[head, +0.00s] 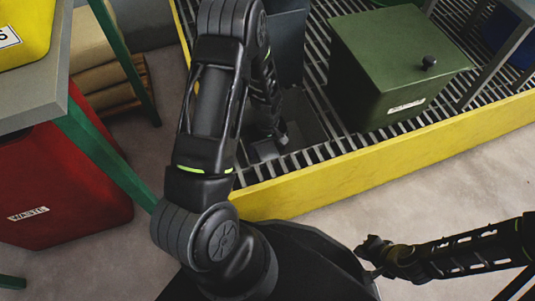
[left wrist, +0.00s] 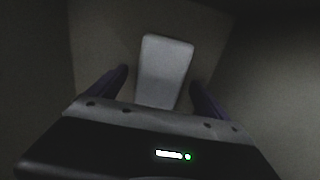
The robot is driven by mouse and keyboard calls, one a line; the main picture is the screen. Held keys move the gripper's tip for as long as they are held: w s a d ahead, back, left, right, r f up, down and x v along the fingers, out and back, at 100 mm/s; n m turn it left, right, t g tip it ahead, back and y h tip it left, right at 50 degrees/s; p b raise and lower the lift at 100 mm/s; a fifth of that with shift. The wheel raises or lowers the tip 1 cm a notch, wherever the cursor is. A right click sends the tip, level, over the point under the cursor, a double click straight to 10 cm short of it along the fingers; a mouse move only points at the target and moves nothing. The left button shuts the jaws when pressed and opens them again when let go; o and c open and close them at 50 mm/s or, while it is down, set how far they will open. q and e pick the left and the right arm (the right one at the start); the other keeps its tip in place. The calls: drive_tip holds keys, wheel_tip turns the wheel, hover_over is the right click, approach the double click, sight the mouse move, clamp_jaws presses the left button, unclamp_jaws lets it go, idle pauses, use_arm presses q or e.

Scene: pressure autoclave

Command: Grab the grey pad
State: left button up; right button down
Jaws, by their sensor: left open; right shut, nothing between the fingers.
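The grey pad (left wrist: 165,70) is a pale, rounded rectangular block in the left wrist view. It lies on a dark floor inside what looks like a walled space. My left gripper (left wrist: 159,80) is open, with one finger on each side of the pad's near part and a gap on both sides. I cannot tell how far above the pad the fingertips are. In the head view my left arm reaches down by the yellow-edged grating, and its own links largely hide the gripper and pad. My right gripper (head: 368,259) is shut and empty, low at the right, away from the grating.
A green box (head: 385,85) with a black knob stands on the grating, right of my left forearm. A yellow rail (head: 400,165) edges the grating. A dark grey container (head: 287,40) stands behind the forearm. A red bin (head: 70,185) and a green-legged table (head: 40,90) are at the left.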

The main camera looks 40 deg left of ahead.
sight(267, 150)
idle(0.4)
use_arm(q)
drive_tip(key=c, duration=1.6)
drive_tip(key=shift+o, duration=0.2)
wheel_tip(267, 150, up, 10)
drive_tip(key=p, duration=0.4)
drive_tip(key=shift+r, duration=0.1)
